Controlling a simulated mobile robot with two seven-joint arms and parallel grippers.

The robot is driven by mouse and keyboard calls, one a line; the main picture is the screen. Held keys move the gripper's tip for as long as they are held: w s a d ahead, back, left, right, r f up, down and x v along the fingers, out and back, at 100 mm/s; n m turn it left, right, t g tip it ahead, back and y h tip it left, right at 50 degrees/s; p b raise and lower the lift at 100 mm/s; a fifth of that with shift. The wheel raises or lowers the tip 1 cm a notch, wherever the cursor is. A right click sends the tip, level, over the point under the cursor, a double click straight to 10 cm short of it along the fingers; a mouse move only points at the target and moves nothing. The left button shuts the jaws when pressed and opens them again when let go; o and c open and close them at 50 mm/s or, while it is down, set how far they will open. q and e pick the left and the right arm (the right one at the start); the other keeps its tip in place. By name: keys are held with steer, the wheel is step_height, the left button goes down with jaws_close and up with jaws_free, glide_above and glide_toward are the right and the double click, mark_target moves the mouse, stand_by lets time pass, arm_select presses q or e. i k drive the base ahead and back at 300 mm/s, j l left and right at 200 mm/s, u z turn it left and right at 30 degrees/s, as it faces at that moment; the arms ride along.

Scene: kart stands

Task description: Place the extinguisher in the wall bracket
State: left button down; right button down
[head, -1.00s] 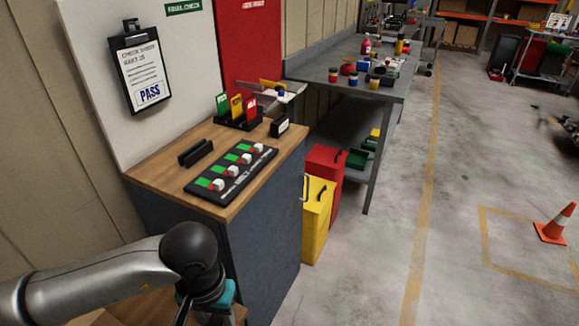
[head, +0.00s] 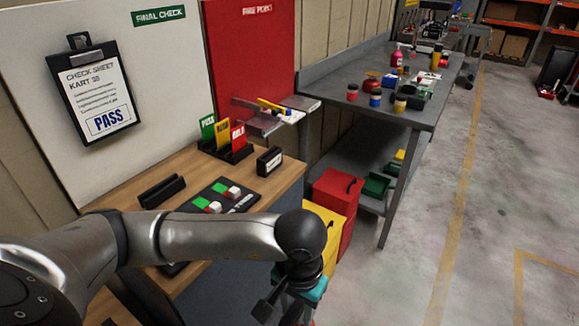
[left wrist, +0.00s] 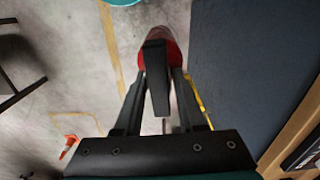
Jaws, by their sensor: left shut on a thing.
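My left gripper (head: 284,305) is low at the bottom of the head view, in front of the cabinet, partly hidden by its own wrist. In the left wrist view its fingers (left wrist: 157,85) are shut on the extinguisher (left wrist: 171,48), a red body with a black handle part between the fingers. In the head view the extinguisher is almost wholly hidden behind the gripper. My right gripper is not in view.
The wooden cabinet top (head: 280,184) holds a switch panel (head: 222,196), a card holder (head: 228,152) and small black blocks. Yellow (head: 325,228) and red (head: 335,205) bins stand beside it. A grey workbench (head: 420,112) with bottles and jars is behind.

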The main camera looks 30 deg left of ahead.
mark_target(259, 124)
steer(key=i+l, duration=0.1)
steer(key=i, duration=0.75)
steer(key=i+l+u, duration=0.1)
steer(key=i+u, duration=0.3)
steer(key=i+l+u, duration=0.2)
steer(key=i+u, duration=0.15)
steer(key=i+l+u, duration=0.65)
steer(key=u, duration=0.15)
steer(key=i+l, duration=0.05)
